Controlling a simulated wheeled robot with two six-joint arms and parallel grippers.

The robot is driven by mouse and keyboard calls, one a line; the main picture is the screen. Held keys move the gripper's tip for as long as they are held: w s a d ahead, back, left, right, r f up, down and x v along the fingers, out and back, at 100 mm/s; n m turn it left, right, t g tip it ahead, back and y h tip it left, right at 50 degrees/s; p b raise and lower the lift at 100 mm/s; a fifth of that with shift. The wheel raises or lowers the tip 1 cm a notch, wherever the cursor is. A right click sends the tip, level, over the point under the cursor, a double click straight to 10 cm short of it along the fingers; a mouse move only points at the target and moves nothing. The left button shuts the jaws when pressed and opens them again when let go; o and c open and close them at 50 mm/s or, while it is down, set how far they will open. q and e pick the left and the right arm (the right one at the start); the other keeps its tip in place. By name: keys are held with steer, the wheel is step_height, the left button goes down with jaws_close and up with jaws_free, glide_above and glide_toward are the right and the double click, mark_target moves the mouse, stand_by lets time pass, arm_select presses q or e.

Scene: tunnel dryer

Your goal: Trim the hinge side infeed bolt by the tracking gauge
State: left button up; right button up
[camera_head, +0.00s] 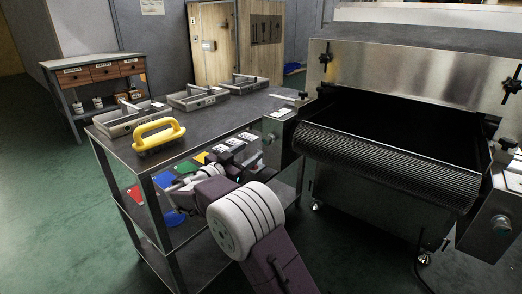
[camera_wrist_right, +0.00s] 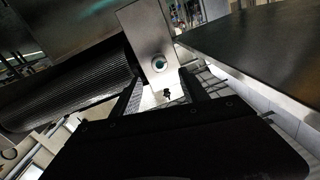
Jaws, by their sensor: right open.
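The tunnel dryer's dark ribbed infeed belt (camera_head: 385,165) spans between two metal end brackets. The left bracket (camera_head: 275,137) stands beside the table's right edge. In the right wrist view, a bracket (camera_wrist_right: 146,30) carries a round bolt (camera_wrist_right: 158,64) with a teal-tinted centre. My right gripper (camera_head: 256,160) is low beside the table, near the left bracket. In the wrist view its two dark fingers (camera_wrist_right: 161,92) are apart with nothing held, on either side of the bracket's lower end. The right bracket also shows a round bolt (camera_head: 503,222). I cannot identify the tracking gauge.
A drawer bench (camera_head: 100,72) and wooden cabinet (camera_head: 224,45) stand behind. Green floor (camera_head: 50,200) is clear at left.

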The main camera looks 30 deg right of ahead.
mark_target(265, 142)
steer(key=b+x, duration=0.1)
steer(key=x, duration=0.5)
steer(key=shift+w+d+f+b, duration=0.15)
steer(key=shift+d+b, duration=0.2)
steer(key=shift+w+d, duration=0.2)
steer(key=shift+d, duration=0.2)
jaws_close()
